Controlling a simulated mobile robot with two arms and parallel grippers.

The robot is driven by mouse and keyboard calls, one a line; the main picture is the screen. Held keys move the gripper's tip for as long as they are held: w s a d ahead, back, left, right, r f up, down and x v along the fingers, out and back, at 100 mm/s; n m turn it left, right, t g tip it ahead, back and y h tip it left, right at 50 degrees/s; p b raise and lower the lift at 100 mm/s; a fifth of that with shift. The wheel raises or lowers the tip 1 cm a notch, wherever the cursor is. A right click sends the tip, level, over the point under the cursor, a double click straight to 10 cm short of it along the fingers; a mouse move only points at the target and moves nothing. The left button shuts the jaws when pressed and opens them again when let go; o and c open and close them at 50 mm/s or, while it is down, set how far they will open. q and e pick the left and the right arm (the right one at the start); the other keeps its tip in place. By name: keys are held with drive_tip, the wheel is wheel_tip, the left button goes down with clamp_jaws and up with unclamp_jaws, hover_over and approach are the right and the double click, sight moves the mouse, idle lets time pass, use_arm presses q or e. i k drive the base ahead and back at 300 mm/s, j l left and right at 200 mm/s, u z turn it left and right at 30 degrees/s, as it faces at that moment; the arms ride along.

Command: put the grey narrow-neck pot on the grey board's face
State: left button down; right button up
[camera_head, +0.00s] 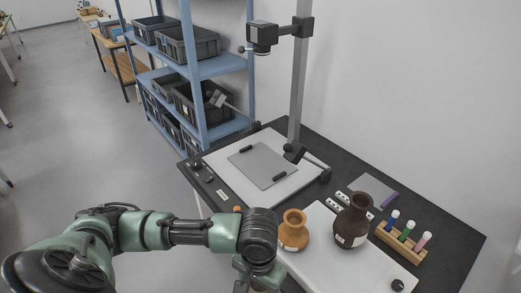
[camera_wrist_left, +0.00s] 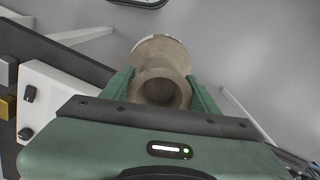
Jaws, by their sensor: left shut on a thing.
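The grey narrow-neck pot (camera_wrist_left: 160,48) shows in the left wrist view with its round mouth facing the camera and its wider body beyond. My left gripper (camera_wrist_left: 162,84) is shut on it, one green finger on each side of the neck. My right gripper is not in view.
An orange pot (camera_head: 293,232) and a dark brown pot (camera_head: 352,222) stand on a white surface right of my wrist. A wooden rack (camera_head: 400,243) of coloured tubes is farther right. A camera post (camera_head: 299,75) rises behind the board. Blue shelving (camera_head: 190,70) stands behind left.

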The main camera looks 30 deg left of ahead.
sight(266, 161)
drive_tip(key=j+z, duration=0.15)
drive_tip(key=j, duration=0.55)
drive_tip(key=j+z, duration=0.2)
drive_tip(key=j, duration=0.5)
drive_tip(key=j+z, duration=0.15)
drive_tip(key=j, duration=0.5)
drive_tip(key=k+j+z, duration=0.2)
drive_tip(key=j, duration=0.5)
drive_tip(key=i+j, duration=0.15)
drive_tip(key=i, duration=0.9)
